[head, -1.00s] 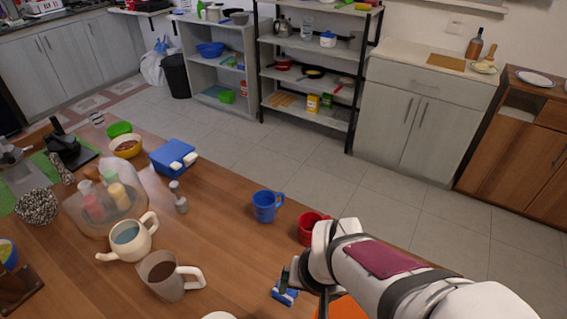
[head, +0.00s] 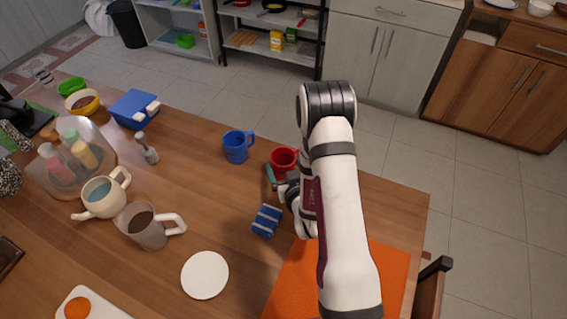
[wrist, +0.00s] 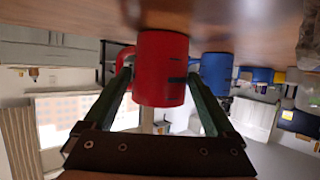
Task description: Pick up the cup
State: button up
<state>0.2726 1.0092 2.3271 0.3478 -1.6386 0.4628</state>
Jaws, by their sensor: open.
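A red cup (head: 284,158) stands on the wooden table near its far edge. In the wrist view, which is upside down, the red cup (wrist: 161,68) fills the middle, with its handle on the picture's left. My gripper (head: 275,180) is at the near side of the red cup in the head view, partly hidden by my arm. In the wrist view its two green fingers are spread, one on each side of the cup; whether either touches it is unclear. A blue cup (head: 236,147) stands left of the red one and also shows in the wrist view (wrist: 214,72).
A blue-striped block (head: 267,220) lies nearer than the cups. A white disc (head: 205,275), a mug of brown drink (head: 145,227) and a cream teapot (head: 104,196) are farther left. An orange mat (head: 292,285) lies beneath my arm.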

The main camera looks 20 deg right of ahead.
aim_at(288, 162)
jog(key=x, duration=0.2)
jog(key=shift+w+f, duration=0.1)
jog(key=shift+w, duration=0.25)
jog(key=c, duration=1.3)
